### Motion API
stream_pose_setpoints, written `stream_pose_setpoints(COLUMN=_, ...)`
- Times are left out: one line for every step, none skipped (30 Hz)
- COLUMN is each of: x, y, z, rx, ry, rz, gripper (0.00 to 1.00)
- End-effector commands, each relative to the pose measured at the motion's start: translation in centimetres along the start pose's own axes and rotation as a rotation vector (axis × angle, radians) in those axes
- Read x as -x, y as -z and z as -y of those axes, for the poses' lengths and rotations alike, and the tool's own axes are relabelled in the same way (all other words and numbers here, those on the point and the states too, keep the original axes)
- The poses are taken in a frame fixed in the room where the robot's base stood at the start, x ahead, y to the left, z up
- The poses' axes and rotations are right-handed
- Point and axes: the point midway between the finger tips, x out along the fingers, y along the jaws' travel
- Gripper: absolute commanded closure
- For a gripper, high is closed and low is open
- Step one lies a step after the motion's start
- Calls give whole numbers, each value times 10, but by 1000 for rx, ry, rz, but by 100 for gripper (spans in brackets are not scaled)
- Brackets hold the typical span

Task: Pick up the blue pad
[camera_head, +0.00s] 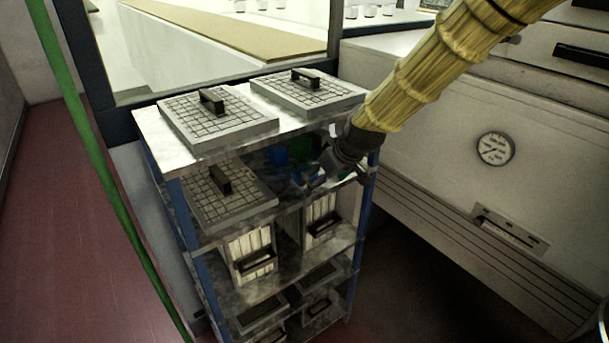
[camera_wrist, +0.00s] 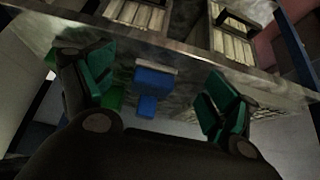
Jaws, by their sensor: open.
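The blue pad (camera_head: 277,155) stands on the upper shelf of the rack, under its top board. In the wrist view the blue pad (camera_wrist: 155,82) has a pale grey edge and sits between the green-lined fingers of my gripper (camera_wrist: 162,85), apart from both. A second, smaller blue patch lies just below it there; I cannot tell whether it is a reflection. My gripper (camera_head: 315,176) reaches into the shelf from the right, open and empty. It partly hides the shelf contents in the head view.
A green item (camera_wrist: 113,101) sits beside the blue pad, partly behind a finger. Gridded plates with black handles lie on the rack top (camera_head: 215,120) and on the same shelf (camera_head: 222,193). Slatted boxes (camera_head: 250,250) fill the shelf below. Blue posts (camera_head: 190,235) border the rack. A gauge panel (camera_head: 495,149) stands right.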

Motion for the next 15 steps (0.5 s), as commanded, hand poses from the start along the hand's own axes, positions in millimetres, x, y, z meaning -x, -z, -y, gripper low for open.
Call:
stream_pose_setpoints(x=-4, y=8, z=0, rx=1, ry=0, rz=1, gripper=12)
stream_pose_setpoints(x=-6, y=11, z=0, rx=1, ry=0, rz=1, gripper=12)
stream_pose_setpoints(x=-9, y=16, z=0, rx=1, ry=0, rz=1, gripper=12)
stream_pose_setpoints(x=-11, y=19, z=0, rx=0, ry=0, rz=1, gripper=12)
stream_pose_setpoints(x=-13, y=21, z=0, rx=0, ry=0, rz=1, gripper=12)
stream_pose_setpoints(x=-15, y=24, z=0, rx=0, ry=0, rz=2, gripper=12)
stream_pose_setpoints(x=-16, y=26, z=0, rx=0, ry=0, rz=2, gripper=12)
stream_pose_setpoints(x=-18, y=27, z=0, rx=0, ry=0, rz=2, gripper=12)
stream_pose_setpoints(x=-18, y=28, z=0, rx=0, ry=0, rz=1, gripper=12)
stream_pose_setpoints(x=-19, y=29, z=0, rx=0, ry=0, rz=1, gripper=12)
stream_pose_setpoints(x=-20, y=30, z=0, rx=0, ry=0, rz=1, gripper=12)
stream_pose_setpoints(x=-20, y=31, z=0, rx=0, ry=0, rz=1, gripper=12)
stream_pose_setpoints(x=-21, y=33, z=0, rx=0, ry=0, rz=1, gripper=12)
stream_pose_setpoints(x=-22, y=35, z=0, rx=0, ry=0, rz=1, gripper=12)
stream_pose_setpoints(x=-24, y=39, z=0, rx=0, ry=0, rz=1, gripper=12)
